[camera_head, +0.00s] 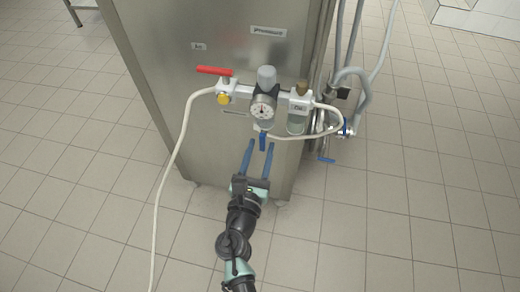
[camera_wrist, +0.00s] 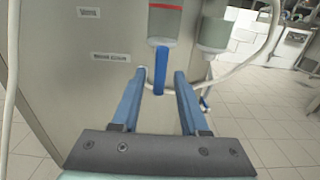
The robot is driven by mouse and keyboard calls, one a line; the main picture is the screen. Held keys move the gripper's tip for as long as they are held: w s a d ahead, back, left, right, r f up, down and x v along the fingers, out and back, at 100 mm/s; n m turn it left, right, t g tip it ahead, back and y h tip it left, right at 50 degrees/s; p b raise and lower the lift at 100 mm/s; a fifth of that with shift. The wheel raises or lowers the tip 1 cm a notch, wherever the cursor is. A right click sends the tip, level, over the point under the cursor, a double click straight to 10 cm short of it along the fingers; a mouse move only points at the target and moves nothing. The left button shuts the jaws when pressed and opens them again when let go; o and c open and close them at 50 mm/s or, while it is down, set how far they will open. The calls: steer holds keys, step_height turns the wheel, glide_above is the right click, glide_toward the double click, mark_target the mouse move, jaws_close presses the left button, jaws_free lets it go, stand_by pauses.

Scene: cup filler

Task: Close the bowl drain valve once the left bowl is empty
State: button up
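The left bowl (camera_head: 261,127) hangs under the round gauge on the steel cabinet. In the wrist view the left bowl (camera_wrist: 165,25) looks grey and translucent with a red line near its top; I cannot make out any liquid in it. The drain valve's blue handle (camera_head: 263,141) points straight down below the bowl; it also shows in the wrist view (camera_wrist: 160,66). My gripper (camera_head: 259,148) is open and empty, with its blue fingers pointing up at the handle. In the wrist view the handle appears between the fingertips (camera_wrist: 160,76), with gaps on both sides.
A second bowl (camera_head: 297,124) hangs to the right. A red lever (camera_head: 214,71) lies horizontal at the upper left. A pale hose (camera_head: 166,180) hangs down at left. Grey pipes (camera_head: 350,85) and another blue handle (camera_head: 326,159) are at the cabinet's right side. The tiled floor is clear.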

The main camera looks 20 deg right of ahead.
jaws_close()
steer(key=shift+m, duration=0.3)
steer(key=shift+w+a+r+m+b, duration=0.25)
steer(key=shift+m+b, duration=1.25)
steer(key=shift+m, duration=1.35)
steer(key=shift+w+a+r+m+b, duration=0.1)
steer(key=shift+a+r+m+b, duration=0.3)
steer(key=shift+m+b, duration=1.85)
steer(key=shift+w+a+r+m+b, duration=0.25)
steer(key=shift+m+b, duration=0.55)
steer(key=shift+m, duration=2.7)
steer(key=shift+r, duration=0.1)
steer(key=shift+o, duration=0.9)
jaws_free()
